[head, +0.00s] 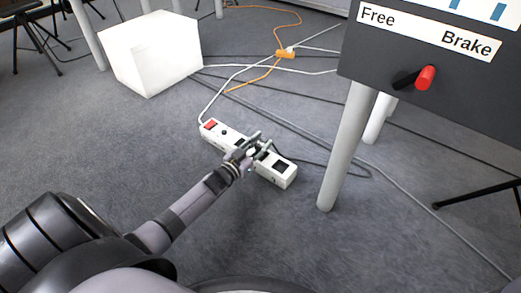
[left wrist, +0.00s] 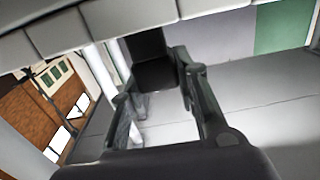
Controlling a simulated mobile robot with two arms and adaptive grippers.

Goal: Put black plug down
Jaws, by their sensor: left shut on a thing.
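The white power strip (head: 262,172) lies on the grey carpet, with a red switch at its far left end and dark sockets or plugs along its top. My left gripper (head: 257,146) is at the middle of the strip, low over its top. It is shut on a small dark thing, which I take for the black plug; in the left wrist view the dark block (left wrist: 155,72) shows between the fingers (left wrist: 160,88). The fingers hide much of it in the head view, so I cannot tell whether it touches the strip. My right gripper is not in view.
A white glowing box (head: 152,55) stands on the carpet at the upper left. A pale table leg (head: 345,150) and a dark panel with a red-tipped lever (head: 425,77) stand at the right. Cables and an orange connector (head: 285,54) lie behind. Carpet left of the strip is clear.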

